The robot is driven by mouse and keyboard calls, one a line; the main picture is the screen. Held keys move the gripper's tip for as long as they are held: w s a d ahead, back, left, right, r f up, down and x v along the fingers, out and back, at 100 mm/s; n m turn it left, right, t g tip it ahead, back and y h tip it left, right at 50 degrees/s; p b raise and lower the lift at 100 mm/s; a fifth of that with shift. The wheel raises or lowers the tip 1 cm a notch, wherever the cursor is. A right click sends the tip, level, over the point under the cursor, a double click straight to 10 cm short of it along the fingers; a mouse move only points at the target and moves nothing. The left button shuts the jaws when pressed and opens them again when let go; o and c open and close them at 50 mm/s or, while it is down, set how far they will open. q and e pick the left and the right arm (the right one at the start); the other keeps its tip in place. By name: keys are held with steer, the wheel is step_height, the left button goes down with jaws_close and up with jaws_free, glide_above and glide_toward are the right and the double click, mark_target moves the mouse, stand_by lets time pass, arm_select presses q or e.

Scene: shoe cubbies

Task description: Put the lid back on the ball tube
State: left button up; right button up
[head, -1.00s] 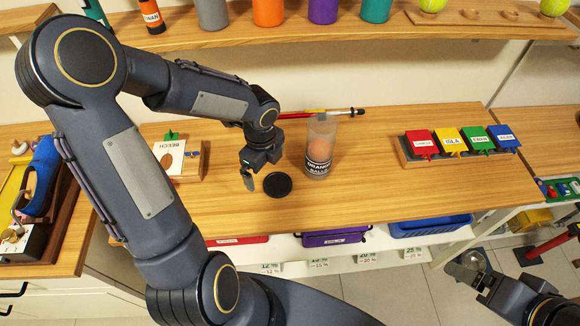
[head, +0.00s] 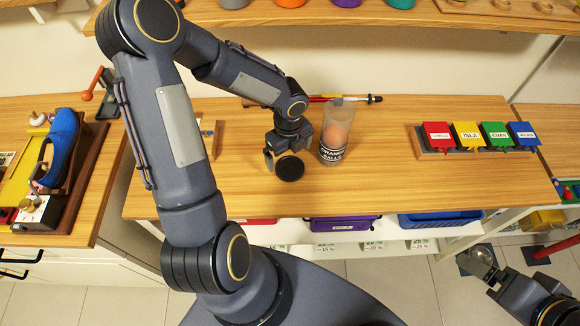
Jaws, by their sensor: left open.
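The ball tube (head: 333,150) is clear, with a dark label band and orange balls inside. It stands upright on the wooden bench, with its top uncovered. The round black lid (head: 290,168) is just left of the tube, apart from it. My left gripper (head: 271,160) is open, at the left edge of the lid, with its fingers pointing down. Whether it touches the lid, I cannot tell. My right gripper (head: 478,262) is at the lower right, away from the bench, and its finger gap is not clear.
A black and red stick (head: 372,99) lies behind the tube. A rack with red, yellow, green and blue boxes (head: 467,135) stands to the right. A blue device (head: 62,145) is on the left counter. The bench between tube and rack is clear.

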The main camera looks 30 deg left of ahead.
mark_target(289, 167)
arm_select(q)
step_height(289, 167, down, 5)
steer(key=shift+f, duration=0.1)
stand_by(0.4)
steer(key=c, duration=1)
steer(key=shift+c, duration=0.2)
